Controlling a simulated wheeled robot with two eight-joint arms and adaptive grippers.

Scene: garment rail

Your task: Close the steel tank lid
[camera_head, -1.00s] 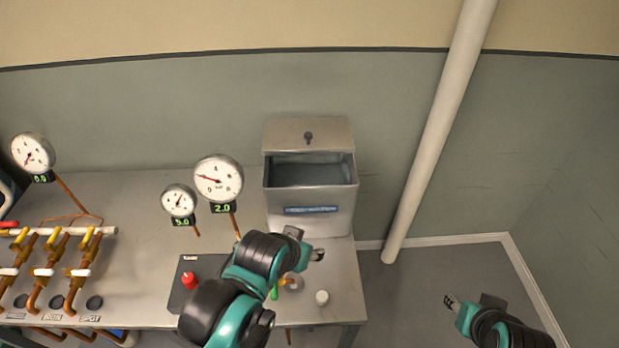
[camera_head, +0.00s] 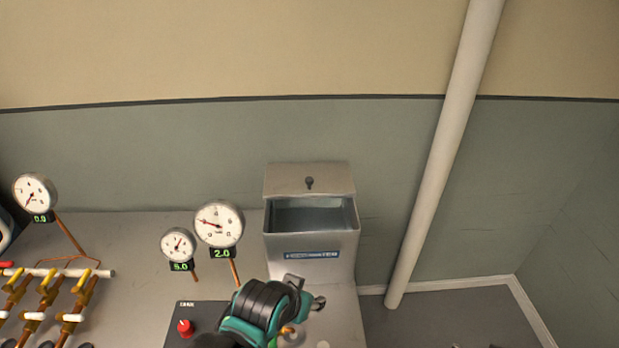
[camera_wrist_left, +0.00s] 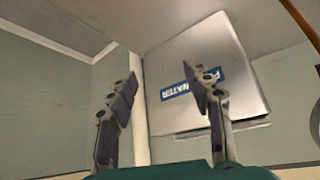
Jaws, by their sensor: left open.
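The steel tank (camera_head: 308,263) stands at the back of the steel table, with a blue label on its front. Its lid (camera_head: 309,180) is raised and leans up behind the opening, with a dark knob in the middle. My left gripper (camera_head: 318,303) is in front of the tank and below its label, apart from it. In the left wrist view my left gripper (camera_wrist_left: 165,100) is open and empty, with the tank front (camera_wrist_left: 235,75) and its label beyond the fingers. My right gripper is at the bottom right edge of the head view, with only a dark sliver showing.
Two round gauges (camera_head: 218,224) stand left of the tank. A red knob (camera_head: 185,327) sits on a dark panel near my left arm. Copper pipes with yellow valve handles (camera_head: 48,280) fill the left side. A white pipe (camera_head: 437,160) rises right of the tank.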

